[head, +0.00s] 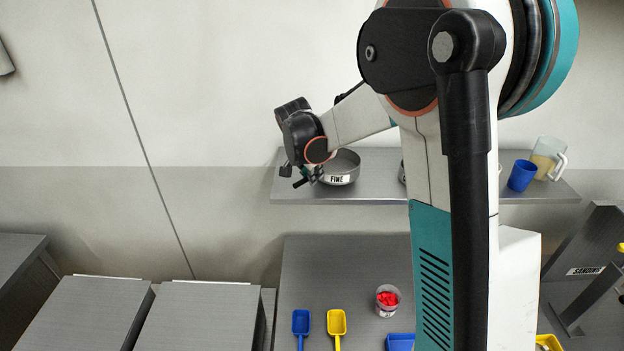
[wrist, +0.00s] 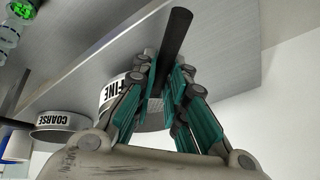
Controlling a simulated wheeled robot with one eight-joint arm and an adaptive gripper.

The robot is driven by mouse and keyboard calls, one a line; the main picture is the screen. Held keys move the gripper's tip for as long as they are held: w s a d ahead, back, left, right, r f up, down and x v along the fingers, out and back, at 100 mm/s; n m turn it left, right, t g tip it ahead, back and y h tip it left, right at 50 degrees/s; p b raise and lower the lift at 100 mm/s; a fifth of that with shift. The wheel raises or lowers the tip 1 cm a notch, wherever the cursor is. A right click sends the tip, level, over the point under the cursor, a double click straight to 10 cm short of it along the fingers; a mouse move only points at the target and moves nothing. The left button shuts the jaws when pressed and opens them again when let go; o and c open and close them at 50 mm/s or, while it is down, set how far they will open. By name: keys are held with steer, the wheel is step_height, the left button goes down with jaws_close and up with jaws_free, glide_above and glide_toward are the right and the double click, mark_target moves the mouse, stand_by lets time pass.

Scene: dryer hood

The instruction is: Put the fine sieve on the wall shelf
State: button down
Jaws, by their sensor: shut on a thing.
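The fine sieve (head: 341,167) is a grey round pan labelled FINE. In the head view it is at the left part of the grey wall shelf (head: 380,190), upright; I cannot tell whether it touches the shelf or hangs just above it. My gripper (head: 306,176) is at the left of the sieve. In the wrist view, the teal fingers of my gripper (wrist: 165,78) are shut on the sieve's dark handle (wrist: 177,35). The sieve's labelled rim (wrist: 108,90) shows behind the fingers, partly hidden by them.
The coarse sieve (wrist: 62,125) is beside the fine one, mostly hidden by my arm in the head view. A blue cup (head: 522,175) and a jug (head: 547,158) stand at the shelf's right. Below, a counter (head: 320,270) holds scoops and a tub of red pieces (head: 387,300).

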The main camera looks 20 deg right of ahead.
step_height(320, 180, down, 3)
steer(key=shift+w+r, duration=0.15)
steer(key=shift+r, duration=0.05)
steer(key=c, duration=1.6)
jaws_free()
